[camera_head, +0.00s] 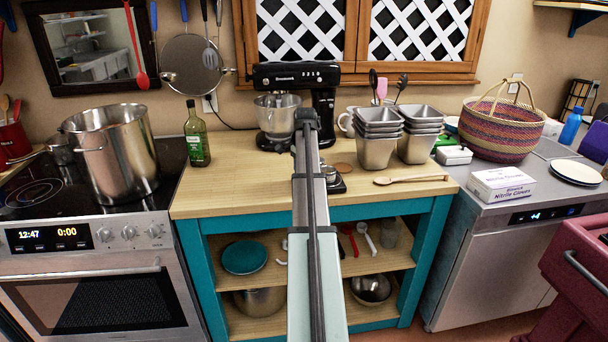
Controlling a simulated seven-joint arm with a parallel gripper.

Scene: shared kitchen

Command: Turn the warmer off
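No part is clearly marked as the warmer. A small dark device with a silvery top (333,180) sits on the wooden counter, partly hidden behind my arm; I cannot tell what it is. The knob settings are too small to read. My arm rises through the middle of the view over the counter. No gripper fingers can be made out.
A large steel pot (115,155) stands on the cooktop. A green bottle (197,135), a black stand mixer (325,95), steel containers (376,150) and a wooden spoon (410,180) are on the counter. A glove box (502,184) and basket (500,125) stand at the right. The counter's front left is clear.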

